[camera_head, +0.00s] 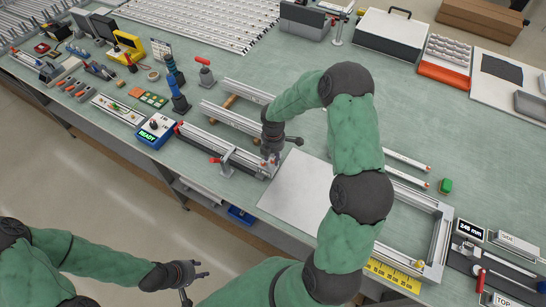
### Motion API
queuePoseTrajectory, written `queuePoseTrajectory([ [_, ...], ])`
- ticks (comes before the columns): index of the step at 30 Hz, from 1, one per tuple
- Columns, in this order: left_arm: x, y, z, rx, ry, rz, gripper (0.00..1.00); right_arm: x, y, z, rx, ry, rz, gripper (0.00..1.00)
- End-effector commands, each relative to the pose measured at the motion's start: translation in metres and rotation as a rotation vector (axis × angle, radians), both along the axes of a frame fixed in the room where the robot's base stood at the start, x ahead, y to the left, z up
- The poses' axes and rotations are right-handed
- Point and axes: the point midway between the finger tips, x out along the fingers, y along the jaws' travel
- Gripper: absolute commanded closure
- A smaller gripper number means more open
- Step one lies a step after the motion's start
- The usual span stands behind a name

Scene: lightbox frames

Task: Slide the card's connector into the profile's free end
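A silver aluminium profile (213,142) lies at the table's front edge. Its right-hand end is under my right gripper (274,154), which points down there. A small part with a red spot shows at that end; I cannot tell whether it is the card, and the connector is too small to make out. Whether the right fingers hold anything is unclear. A red-handled clamp (227,163) stands against the profile's front side near this end. My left gripper (196,286) is open and empty, low in front of the table, away from the profile.
A blue box reading READY (156,130) stands at the profile's left end. Two more rails (232,119) lie behind it. A white sheet (297,192) lies flat to the right. A silver frame (439,241) and yellow ruler (394,276) are further right, partly hidden by my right arm.

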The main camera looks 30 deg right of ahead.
Motion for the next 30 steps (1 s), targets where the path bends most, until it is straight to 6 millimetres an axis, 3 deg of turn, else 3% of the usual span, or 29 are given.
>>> queuePoseTrajectory([
  [15,0.000,0.000,0.000,0.000,0.000,0.000,0.60,0.001,0.000,0.093,0.000,-0.004,0.000,0.64],
  [21,0.000,0.000,0.000,0.000,0.000,0.000,0.60,0.000,0.000,0.109,0.000,-0.003,0.000,0.64],
  [30,0.000,0.000,0.000,0.000,0.000,0.000,0.60,0.000,0.000,0.112,0.000,-0.002,0.000,0.64],
])
